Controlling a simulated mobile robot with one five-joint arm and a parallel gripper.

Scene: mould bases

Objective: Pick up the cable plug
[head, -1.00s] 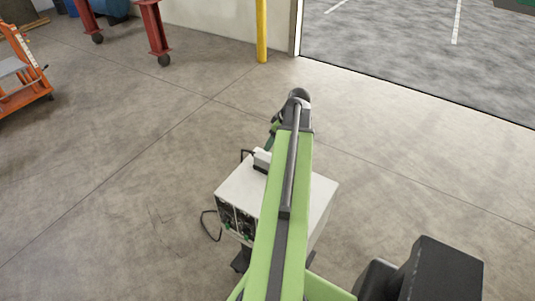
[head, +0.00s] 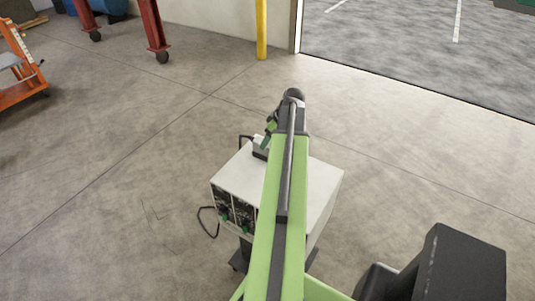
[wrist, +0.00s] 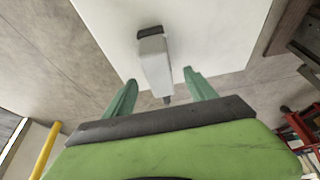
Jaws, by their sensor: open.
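The cable plug (wrist: 154,62) is a light grey block with a dark end and a short dark stub at the other end. It is on the white top of a box-shaped unit (wrist: 108,25). In the head view the plug (head: 260,148) is partly hidden by my arm, near the far edge of the unit (head: 318,190). My gripper (wrist: 160,78) is open and empty. In the wrist view its two green fingers are on either side of the plug's near end, apart from it. I cannot tell the height gap. In the head view my gripper (head: 268,135) is mostly hidden.
An orange step ladder (head: 20,75), red posts (head: 153,30) and a yellow post (head: 262,30) stand farther off. The concrete floor around the unit is mostly clear.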

